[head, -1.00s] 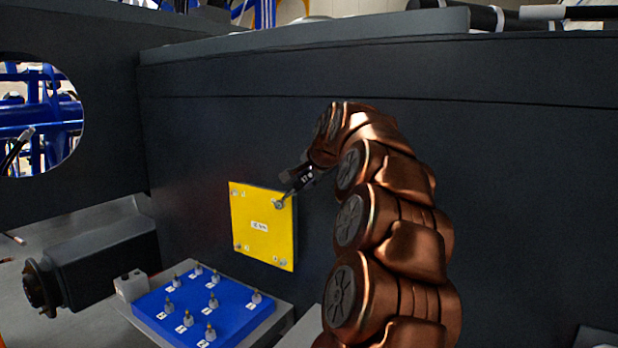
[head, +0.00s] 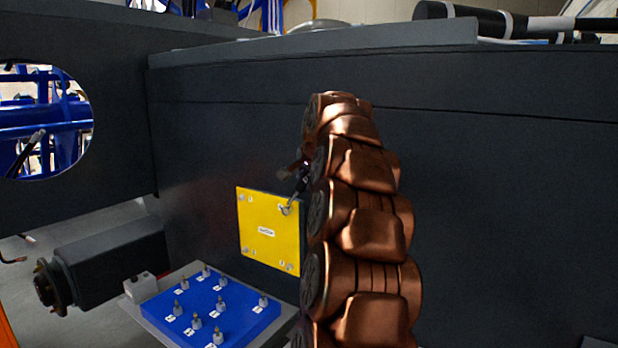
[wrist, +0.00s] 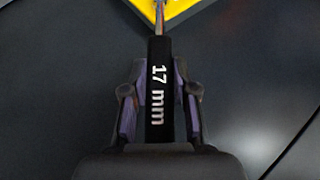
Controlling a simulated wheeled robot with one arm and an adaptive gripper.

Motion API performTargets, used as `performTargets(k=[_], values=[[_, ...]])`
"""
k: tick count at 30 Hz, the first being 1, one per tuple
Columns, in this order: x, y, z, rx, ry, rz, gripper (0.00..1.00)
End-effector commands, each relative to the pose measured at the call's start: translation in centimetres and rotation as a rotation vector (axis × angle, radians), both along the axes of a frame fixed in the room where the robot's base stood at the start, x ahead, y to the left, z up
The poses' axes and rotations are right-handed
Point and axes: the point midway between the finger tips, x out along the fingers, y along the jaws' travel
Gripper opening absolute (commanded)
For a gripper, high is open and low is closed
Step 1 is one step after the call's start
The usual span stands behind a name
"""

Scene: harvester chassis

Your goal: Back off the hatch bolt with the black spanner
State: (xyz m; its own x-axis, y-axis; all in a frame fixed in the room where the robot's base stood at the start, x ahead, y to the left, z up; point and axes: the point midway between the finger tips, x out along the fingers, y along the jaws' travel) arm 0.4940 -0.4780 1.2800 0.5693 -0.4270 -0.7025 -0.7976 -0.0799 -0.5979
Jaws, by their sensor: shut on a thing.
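The yellow hatch (head: 262,243) is a square plate on the dark chassis wall, with a bolt at each corner and a small label in the middle. The hatch bolt (head: 285,209) at its upper right is where the spanner's tip reaches. The black spanner (wrist: 159,90) has "17 mm" in white on its handle. My gripper (wrist: 160,105) is shut on that handle, one finger on each side. In the wrist view the spanner's metal shank runs up to the yellow plate, and its head is out of the frame. In the head view my arm hides part of the gripper; whether the jaw encloses the bolt is unclear.
A blue board (head: 210,312) with several upright labelled pegs lies below the hatch on a grey stand. The chassis wall (head: 500,190) right of my arm is bare.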

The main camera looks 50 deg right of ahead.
Motion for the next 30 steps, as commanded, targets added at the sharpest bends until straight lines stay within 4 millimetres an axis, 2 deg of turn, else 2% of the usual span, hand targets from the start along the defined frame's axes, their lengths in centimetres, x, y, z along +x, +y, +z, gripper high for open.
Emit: performTargets(k=[1, 15, 30], values=[[0.4, 0.0, 0.5, -0.005, 0.014, 0.001, 0.0], [2.1, 0.3, 1.5, -0.013, 0.14, 0.002, 0.0], [2.3, 0.3, 1.6, -0.016, 0.16, 0.002, 0.0]])
